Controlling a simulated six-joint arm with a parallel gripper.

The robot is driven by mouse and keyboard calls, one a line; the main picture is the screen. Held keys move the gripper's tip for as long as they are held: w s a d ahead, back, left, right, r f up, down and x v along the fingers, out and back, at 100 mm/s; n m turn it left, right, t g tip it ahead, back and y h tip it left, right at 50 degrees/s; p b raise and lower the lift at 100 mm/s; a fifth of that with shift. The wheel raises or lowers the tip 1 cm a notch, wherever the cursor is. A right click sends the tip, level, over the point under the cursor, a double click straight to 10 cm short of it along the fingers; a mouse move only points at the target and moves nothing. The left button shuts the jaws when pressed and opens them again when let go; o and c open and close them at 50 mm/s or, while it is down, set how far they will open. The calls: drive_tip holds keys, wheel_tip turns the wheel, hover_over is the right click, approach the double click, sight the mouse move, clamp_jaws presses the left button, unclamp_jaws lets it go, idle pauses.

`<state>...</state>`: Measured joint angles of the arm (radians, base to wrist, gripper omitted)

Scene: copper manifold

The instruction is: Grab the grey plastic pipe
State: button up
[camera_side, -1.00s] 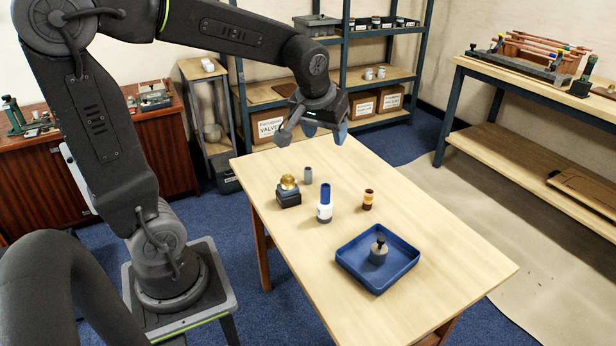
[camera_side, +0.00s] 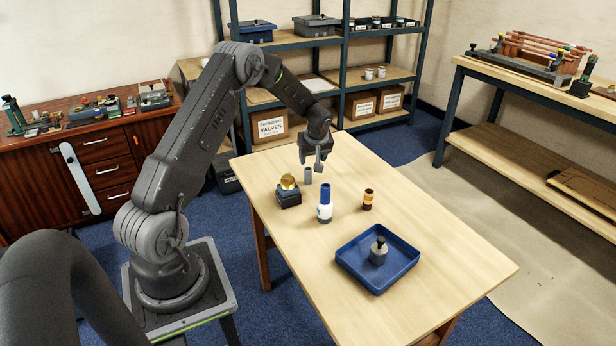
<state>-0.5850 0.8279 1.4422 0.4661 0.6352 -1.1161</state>
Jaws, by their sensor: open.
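The grey plastic pipe (camera_side: 308,176) is a short cylinder standing upright near the back of the wooden table (camera_side: 420,248). My gripper (camera_side: 319,165) is open and points down, just behind and to the right of the pipe's top in the picture. I cannot tell whether its fingers touch the pipe or how far apart they are in depth. The pipe looks free and unheld.
A brass fitting on a dark block (camera_side: 288,191) stands left of the pipe. A blue-and-white bottle (camera_side: 324,204) and a brown-orange cylinder (camera_side: 368,199) stand in front. A blue tray (camera_side: 345,263) holds a grey, black-topped object (camera_side: 378,254). The table's right side is clear.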

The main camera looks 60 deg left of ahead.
sight(310, 171)
drive_tip(key=x, duration=0.5)
drive_tip(key=shift+s+x, duration=0.1)
drive_tip(key=shift+x, duration=1.25)
drive_tip(key=shift+s+x, duration=0.15)
drive_tip(key=shift+x, duration=1.2)
drive_tip(key=c, duration=1)
drive_tip(key=shift+r, duration=0.15)
